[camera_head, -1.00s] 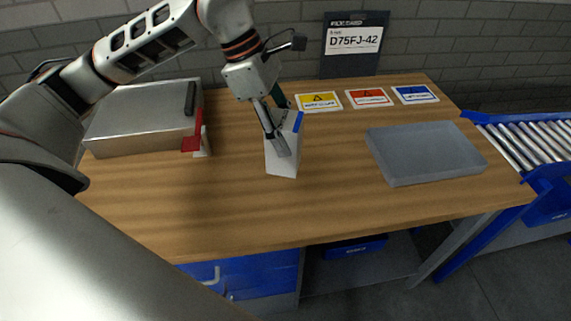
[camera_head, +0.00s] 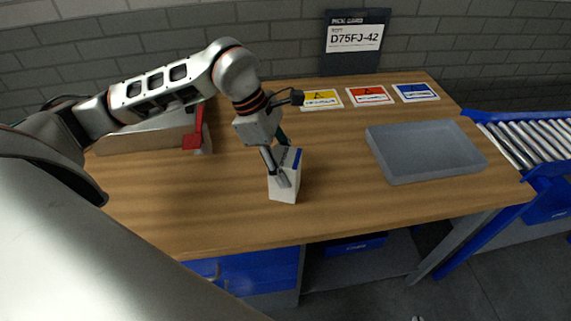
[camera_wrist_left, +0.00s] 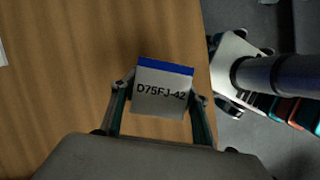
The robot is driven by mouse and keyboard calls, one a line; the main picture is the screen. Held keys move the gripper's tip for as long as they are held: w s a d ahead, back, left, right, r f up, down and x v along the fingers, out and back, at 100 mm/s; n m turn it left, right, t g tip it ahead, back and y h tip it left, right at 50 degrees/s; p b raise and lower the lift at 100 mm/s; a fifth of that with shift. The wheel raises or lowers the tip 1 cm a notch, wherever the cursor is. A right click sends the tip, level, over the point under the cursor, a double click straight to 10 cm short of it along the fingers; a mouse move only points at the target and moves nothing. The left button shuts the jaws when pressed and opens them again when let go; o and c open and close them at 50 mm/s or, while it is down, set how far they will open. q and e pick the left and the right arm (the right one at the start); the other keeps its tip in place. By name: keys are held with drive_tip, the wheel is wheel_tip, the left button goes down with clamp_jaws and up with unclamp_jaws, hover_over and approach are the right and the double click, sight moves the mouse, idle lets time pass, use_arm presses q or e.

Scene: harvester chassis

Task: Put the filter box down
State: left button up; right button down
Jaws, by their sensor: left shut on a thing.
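The filter box (camera_head: 285,188) is white with a blue edge on top. My left gripper (camera_head: 283,170) is shut on it, with one finger on each side, over the front middle of the wooden table (camera_head: 220,215). In the left wrist view the box (camera_wrist_left: 162,92) reads D75FJ-42 and sits between the fingertips of my left gripper (camera_wrist_left: 160,100). The box looks roughly upright in the head view. I cannot tell whether its bottom touches the table. My right gripper is not in view.
A grey tray (camera_head: 425,178) lies on the right of the table. Yellow (camera_head: 321,99), red (camera_head: 368,95) and blue (camera_head: 414,92) cards lie behind. A sign (camera_head: 355,40) reads D75FJ-42. A metal case (camera_head: 145,138) with a red part (camera_head: 193,139) stands left. A roller conveyor (camera_head: 520,140) is right.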

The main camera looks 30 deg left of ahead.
use_arm(q)
drive_tip(key=shift+f, duration=0.1)
drive_tip(key=o, duration=1.5)
drive_tip(key=v, duration=1.2)
drive_tip(key=shift+b, duration=0.45)
